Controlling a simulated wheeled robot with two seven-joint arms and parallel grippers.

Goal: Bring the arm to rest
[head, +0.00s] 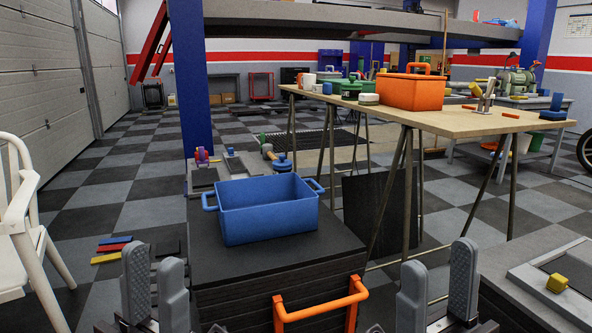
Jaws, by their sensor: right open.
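My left gripper (154,285) is at the bottom left, its two grey fingers pointing up with a narrow gap between them. Nothing is seen held in it, and I cannot tell whether it is open. My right gripper (438,290) is at the bottom right, its fingers apart and empty. Both are low and on this side of the dark cabinet (280,262), one on either side of its orange handle (320,303). Neither visibly touches anything. My wrists and arms are mostly cut off by the lower edge.
A blue bin (268,212) with two side handles stands on the cabinet. A wooden trestle table (470,122) behind carries an orange box (411,92). A white chair (22,220) is at left. A yellow block (557,283) lies on a grey surface at right.

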